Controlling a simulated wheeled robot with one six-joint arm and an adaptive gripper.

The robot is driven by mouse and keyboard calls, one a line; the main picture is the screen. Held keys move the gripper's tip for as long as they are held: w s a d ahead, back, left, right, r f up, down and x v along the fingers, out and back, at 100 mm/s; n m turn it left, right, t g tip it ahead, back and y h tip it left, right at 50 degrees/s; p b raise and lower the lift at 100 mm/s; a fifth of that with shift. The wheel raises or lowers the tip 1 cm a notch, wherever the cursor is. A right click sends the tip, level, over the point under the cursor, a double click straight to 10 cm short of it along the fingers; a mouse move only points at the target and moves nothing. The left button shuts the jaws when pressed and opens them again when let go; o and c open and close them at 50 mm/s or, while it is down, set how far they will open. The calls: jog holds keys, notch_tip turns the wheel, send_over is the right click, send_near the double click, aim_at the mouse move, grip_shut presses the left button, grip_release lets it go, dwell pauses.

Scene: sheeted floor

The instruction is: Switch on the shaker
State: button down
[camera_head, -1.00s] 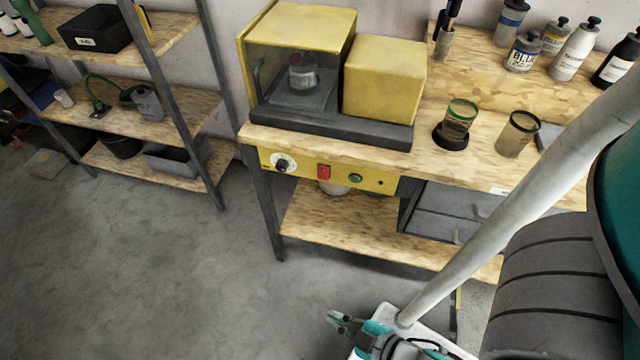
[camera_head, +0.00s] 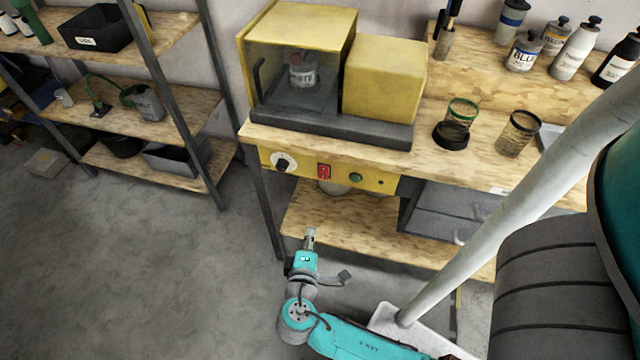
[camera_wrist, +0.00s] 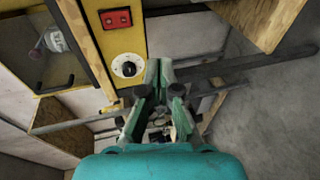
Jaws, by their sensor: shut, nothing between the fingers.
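The shaker (camera_head: 385,82) is a yellow machine on the wooden bench, with a clear-fronted chamber holding a small can (camera_head: 302,72). Below the bench top is its yellow control panel (camera_head: 305,172) with a black-and-white dial (camera_head: 283,162), a red switch (camera_head: 324,171) and a green button (camera_head: 355,177). My gripper (camera_head: 310,232) is below and in front of the panel, pointing up toward it, apart from it. In the wrist view the shut, empty gripper (camera_wrist: 166,66) is beside the dial (camera_wrist: 127,68), with the red switch (camera_wrist: 115,18) further up and left.
The bench's lower shelf (camera_head: 345,225) and a grey drawer unit (camera_head: 450,212) lie under the top. Two cups stand right of the shaker, with several bottles behind. A storage rack (camera_head: 150,110) stands left. The floor (camera_head: 130,270) at left is clear.

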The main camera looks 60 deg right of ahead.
aim_at(322, 178)
jog(key=shift+w+d+r+m+g+h, duration=0.1)
jog(key=shift+w+r+m+g+h, duration=0.25)
jog(key=shift+r, duration=0.3)
jog(key=shift+w+r+m+g+h, duration=0.15)
jog(key=shift+r+m+g+h, duration=0.1)
jog(key=shift+r+h, duration=0.3)
jog(key=shift+w+d+r+m+g+h, duration=0.1)
jog(key=shift+w+r+m+g+h, duration=0.15)
jog(key=shift+r, duration=0.45)
jog(key=x, duration=1.4)
jog(key=shift+w+d+f, duration=0.1)
jog(key=shift+d, duration=0.2)
jog(key=shift+a, duration=0.2)
